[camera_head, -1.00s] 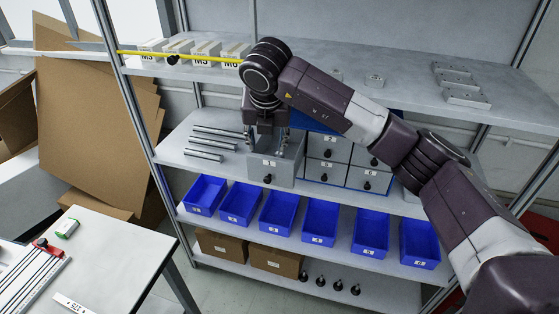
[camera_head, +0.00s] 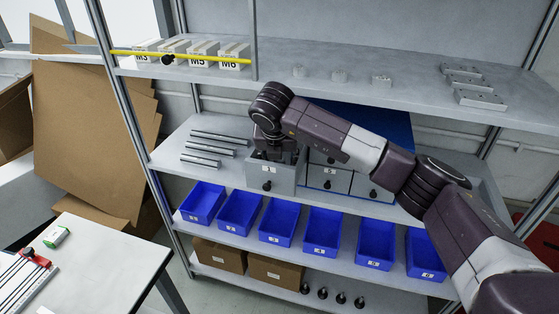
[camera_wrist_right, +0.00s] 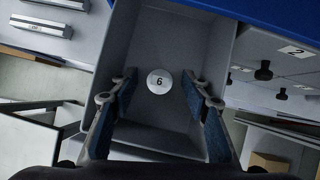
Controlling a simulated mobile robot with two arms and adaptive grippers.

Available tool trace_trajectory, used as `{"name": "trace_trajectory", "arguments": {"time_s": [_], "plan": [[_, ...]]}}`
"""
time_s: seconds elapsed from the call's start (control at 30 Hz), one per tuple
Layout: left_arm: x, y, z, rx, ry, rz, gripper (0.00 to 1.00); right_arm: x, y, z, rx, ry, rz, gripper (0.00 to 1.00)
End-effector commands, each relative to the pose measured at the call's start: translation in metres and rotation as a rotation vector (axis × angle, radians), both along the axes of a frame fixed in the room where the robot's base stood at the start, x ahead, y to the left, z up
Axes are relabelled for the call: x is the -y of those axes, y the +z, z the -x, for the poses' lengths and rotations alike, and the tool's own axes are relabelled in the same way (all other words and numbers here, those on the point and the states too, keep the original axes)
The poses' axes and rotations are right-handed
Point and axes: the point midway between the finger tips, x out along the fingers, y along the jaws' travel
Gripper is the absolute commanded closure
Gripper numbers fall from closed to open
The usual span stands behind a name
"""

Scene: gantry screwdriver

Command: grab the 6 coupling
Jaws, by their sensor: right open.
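The 6 coupling (camera_wrist_right: 158,81) shows as a pale round disc marked "6" on the floor of an open grey drawer (camera_wrist_right: 222,48). My right gripper (camera_wrist_right: 160,92) is open and points down into this drawer, with one finger on each side of the coupling in the picture. The fingers look apart from it; their height above it is hard to tell. In the head view the right gripper (camera_head: 276,152) is at the pulled-out drawer (camera_head: 270,178), which hides its fingertips and the coupling. My left gripper is not in view.
The drawer walls are close around the fingers. Closed drawers with black knobs (camera_head: 328,178) stand to the right. Metal rods (camera_head: 212,148) lie to the left. The upper shelf (camera_head: 300,60) is above, and blue bins (camera_head: 262,216) are below.

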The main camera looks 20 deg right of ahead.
Motion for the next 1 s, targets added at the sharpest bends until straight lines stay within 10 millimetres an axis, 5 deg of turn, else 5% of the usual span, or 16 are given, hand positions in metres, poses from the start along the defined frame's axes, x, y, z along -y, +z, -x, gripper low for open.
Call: {"name": "trace_trajectory", "arguments": {"time_s": [0.33, 0.73, 1.0], "plan": [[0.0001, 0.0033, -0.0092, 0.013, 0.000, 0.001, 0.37, 0.0018, -0.0101, -0.0048, 0.000, 0.001, 0.000, 0.57], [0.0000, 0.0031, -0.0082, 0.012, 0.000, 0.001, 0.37, 0.0016, -0.0096, -0.0047, 0.000, 0.000, -0.001, 1.00], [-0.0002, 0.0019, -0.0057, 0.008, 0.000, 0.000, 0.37, 0.0015, -0.0070, -0.0053, 0.003, 0.001, -0.001, 1.00]]}}
